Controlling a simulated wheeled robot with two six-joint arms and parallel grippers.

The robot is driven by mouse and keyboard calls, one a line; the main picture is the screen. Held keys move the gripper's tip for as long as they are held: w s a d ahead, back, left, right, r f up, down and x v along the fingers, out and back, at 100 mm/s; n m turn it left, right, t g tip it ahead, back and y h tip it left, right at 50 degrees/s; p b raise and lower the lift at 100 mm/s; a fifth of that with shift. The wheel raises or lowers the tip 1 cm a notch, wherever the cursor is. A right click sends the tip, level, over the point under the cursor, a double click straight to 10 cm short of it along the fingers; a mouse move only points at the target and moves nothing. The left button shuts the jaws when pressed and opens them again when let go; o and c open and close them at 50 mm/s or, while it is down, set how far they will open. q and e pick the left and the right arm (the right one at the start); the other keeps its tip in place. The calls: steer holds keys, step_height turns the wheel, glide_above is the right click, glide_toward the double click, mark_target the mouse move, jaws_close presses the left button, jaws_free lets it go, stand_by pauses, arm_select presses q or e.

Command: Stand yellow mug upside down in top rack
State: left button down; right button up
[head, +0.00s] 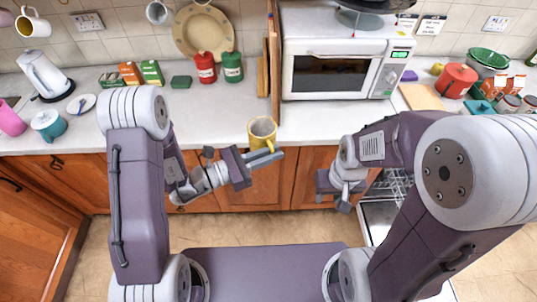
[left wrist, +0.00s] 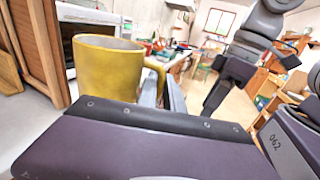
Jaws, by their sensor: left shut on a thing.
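The yellow mug (head: 262,130) is upright near the front edge of the counter, its open mouth facing up. My left gripper (head: 266,158) is shut on it at the handle side. In the left wrist view the mug (left wrist: 108,68) fills the upper left, with its handle between the fingers (left wrist: 162,92). I cannot tell whether its base touches the counter. The dishwasher rack (head: 397,183) shows in part at the right, below the counter, partly hidden by my right arm. My right gripper (head: 342,203) hangs left of the rack; its finger gap is unclear.
A microwave (head: 335,75) stands behind the mug to the right, with upright wooden boards (head: 263,75) at its left. The counter left of the mug is clear.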

mark_target(251, 128)
arm_select(q)
steer(key=w+a+f+m+b, duration=0.3)
steer(key=w+f+m+b, duration=0.4)
steer(key=m+b, duration=1.05)
steer(key=w+a+r+m+b, duration=0.2)
steer(key=w+r+m+b, duration=0.3)
steer(key=m+b, duration=1.3)
steer(key=r+b, duration=0.1)
steer(key=b, duration=0.4)
steer(key=shift+w+a+r, duration=0.15)
steer(key=shift+w+a, duration=0.2)
steer(key=shift+a, duration=0.05)
steer(key=shift+m, duration=0.25)
